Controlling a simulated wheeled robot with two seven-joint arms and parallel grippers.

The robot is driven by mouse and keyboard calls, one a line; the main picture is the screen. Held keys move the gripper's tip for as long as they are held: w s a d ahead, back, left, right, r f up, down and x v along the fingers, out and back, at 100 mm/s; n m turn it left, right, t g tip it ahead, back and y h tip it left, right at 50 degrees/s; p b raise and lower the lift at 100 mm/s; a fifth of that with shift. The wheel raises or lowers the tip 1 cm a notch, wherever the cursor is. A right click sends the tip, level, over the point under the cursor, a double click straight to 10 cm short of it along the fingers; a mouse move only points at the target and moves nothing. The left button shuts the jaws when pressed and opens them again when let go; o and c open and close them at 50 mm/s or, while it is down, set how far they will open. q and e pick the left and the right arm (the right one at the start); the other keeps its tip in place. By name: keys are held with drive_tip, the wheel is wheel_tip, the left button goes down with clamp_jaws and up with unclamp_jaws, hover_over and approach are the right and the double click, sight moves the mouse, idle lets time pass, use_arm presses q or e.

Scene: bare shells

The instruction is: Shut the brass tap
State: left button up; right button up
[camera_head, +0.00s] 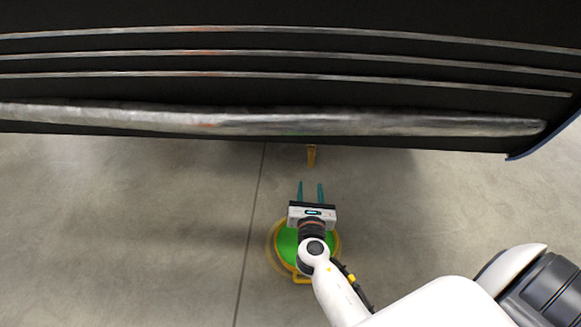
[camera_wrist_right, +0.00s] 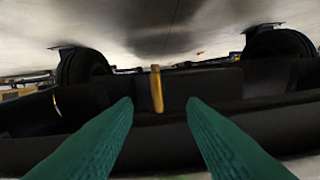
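The brass tap (camera_head: 311,155) shows as a small yellow-brown piece at the lower edge of a large dark body. In the right wrist view, the tap (camera_wrist_right: 156,88) is an upright brass bar, in line with the gap between my fingers. My right gripper (camera_head: 310,186) has two teal fingers, spread apart with nothing between them. It points at the tap and appears a short way short of it. In the right wrist view, the open fingers (camera_wrist_right: 159,106) stand either side of the tap's line. My left gripper is not in view.
The dark body (camera_head: 250,92) with long metal strips fills the top of the head view. A green disc (camera_head: 287,243) with a yellow rim lies below my right gripper. Wheels (camera_wrist_right: 84,66) show in the wrist view. Bare concrete floor (camera_head: 130,230) is clear at left.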

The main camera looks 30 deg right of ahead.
sight(312, 154)
drive_tip(key=shift+n+h, duration=0.4)
drive_tip(key=shift+h, duration=0.2)
drive_tip(key=w+d+r, duration=0.1)
drive_tip(key=w+d, duration=0.1)
drive_tip(key=w, duration=0.1)
drive_tip(key=w+d, duration=0.2)
drive_tip(key=w, duration=0.1)
drive_tip(key=w+d+r+b, duration=0.1)
drive_tip(key=w+d, duration=0.1)
drive_tip(key=w, duration=0.1)
drive_tip(key=shift+w+d+r, duration=0.1)
drive_tip(key=shift+w+r, duration=0.2)
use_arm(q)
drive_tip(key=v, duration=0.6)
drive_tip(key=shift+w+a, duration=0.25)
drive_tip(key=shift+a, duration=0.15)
use_arm(e)
drive_tip(key=shift+w+d, duration=0.25)
drive_tip(key=shift+w, duration=0.2)
clamp_jaws()
